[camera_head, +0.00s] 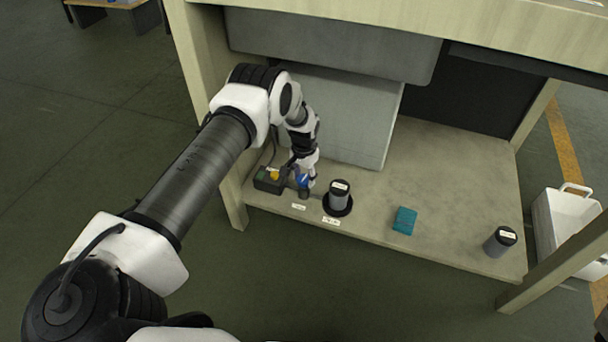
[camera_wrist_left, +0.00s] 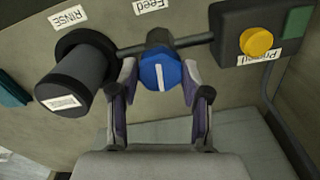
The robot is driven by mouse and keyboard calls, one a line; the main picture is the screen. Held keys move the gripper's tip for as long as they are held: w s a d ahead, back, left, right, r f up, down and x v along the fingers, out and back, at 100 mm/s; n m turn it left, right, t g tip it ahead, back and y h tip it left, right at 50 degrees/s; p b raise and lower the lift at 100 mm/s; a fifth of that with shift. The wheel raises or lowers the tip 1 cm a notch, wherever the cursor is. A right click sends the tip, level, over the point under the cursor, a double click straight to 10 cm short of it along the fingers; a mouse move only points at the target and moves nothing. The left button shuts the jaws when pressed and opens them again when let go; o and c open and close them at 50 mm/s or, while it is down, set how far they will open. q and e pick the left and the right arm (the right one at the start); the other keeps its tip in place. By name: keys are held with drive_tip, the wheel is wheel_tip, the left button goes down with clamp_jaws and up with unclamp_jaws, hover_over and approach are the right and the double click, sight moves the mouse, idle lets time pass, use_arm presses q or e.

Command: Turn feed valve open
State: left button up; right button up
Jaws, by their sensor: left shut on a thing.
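The feed valve has a blue knob with a white bar across its face (camera_wrist_left: 160,76); in the head view the blue knob (camera_head: 303,181) is partly hidden by my gripper. In the left wrist view the white bar runs upright, across the line of the dark pipe (camera_wrist_left: 194,41). My left gripper (camera_head: 307,184) reaches under the bench, and its fingers (camera_wrist_left: 159,85) are shut on the blue knob, one on each side. A "Feed" label (camera_wrist_left: 153,6) is beside the valve.
A black box with a yellow button (camera_wrist_left: 257,41) is beside the valve. A dark canister (camera_head: 339,194) labelled RINSE stands on the other side in a black ring. A teal block (camera_head: 404,220) and another canister (camera_head: 499,242) are farther right on the shelf (camera_head: 455,185).

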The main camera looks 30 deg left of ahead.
sight(304, 179)
use_arm(q)
drive_tip(key=shift+n, duration=0.9)
drive_tip(key=o, duration=1.1)
drive_tip(key=shift+o, duration=0.2)
wheel_tip(304, 179, up, 12)
drive_tip(key=shift+f, duration=0.15)
